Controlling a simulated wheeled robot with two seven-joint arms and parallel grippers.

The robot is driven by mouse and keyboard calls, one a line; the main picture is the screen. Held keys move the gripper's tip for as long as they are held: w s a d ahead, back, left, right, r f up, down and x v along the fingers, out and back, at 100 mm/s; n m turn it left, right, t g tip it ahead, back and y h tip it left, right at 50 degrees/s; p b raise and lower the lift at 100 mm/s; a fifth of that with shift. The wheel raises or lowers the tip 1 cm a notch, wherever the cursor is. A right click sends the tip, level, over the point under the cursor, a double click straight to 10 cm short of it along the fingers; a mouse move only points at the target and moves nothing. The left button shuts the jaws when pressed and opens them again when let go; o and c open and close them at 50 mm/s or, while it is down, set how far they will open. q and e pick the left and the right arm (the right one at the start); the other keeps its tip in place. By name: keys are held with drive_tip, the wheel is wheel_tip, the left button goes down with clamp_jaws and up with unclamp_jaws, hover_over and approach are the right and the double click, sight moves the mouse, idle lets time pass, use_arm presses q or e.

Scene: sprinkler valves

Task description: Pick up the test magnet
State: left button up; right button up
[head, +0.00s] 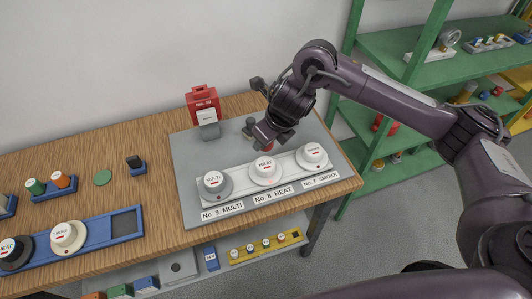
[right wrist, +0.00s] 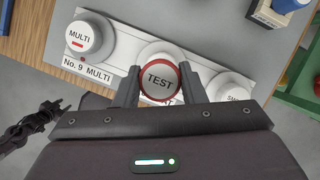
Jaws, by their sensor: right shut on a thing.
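The test magnet (right wrist: 160,78) is a round red-rimmed piece with a white face marked TEST. My right gripper (right wrist: 158,88) is shut on it, one finger on each side. In the head view my right gripper (head: 268,139) is just behind and above the HEAT detector (head: 265,168), with a little red of the magnet showing below. In the wrist view the magnet overlaps the HEAT detector. I cannot tell the gap between them. The MULTI detector (head: 214,182) and SMOKE detector (head: 312,154) stand on either side on the white strip.
A grey board (head: 190,212) carries the strip, the name labels and a red box (head: 203,100) on a grey stand. Left on the wooden table are a blue tray (head: 95,238) with detectors and small coloured parts. A green shelf (head: 400,45) stands behind at right.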

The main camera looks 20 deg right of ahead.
wheel_tip(320, 180, up, 12)
drive_tip(key=p, duration=0.2)
drive_tip(key=shift+r, duration=0.15)
wheel_tip(320, 180, up, 5)
drive_tip(key=p, duration=0.5)
idle(0.7)
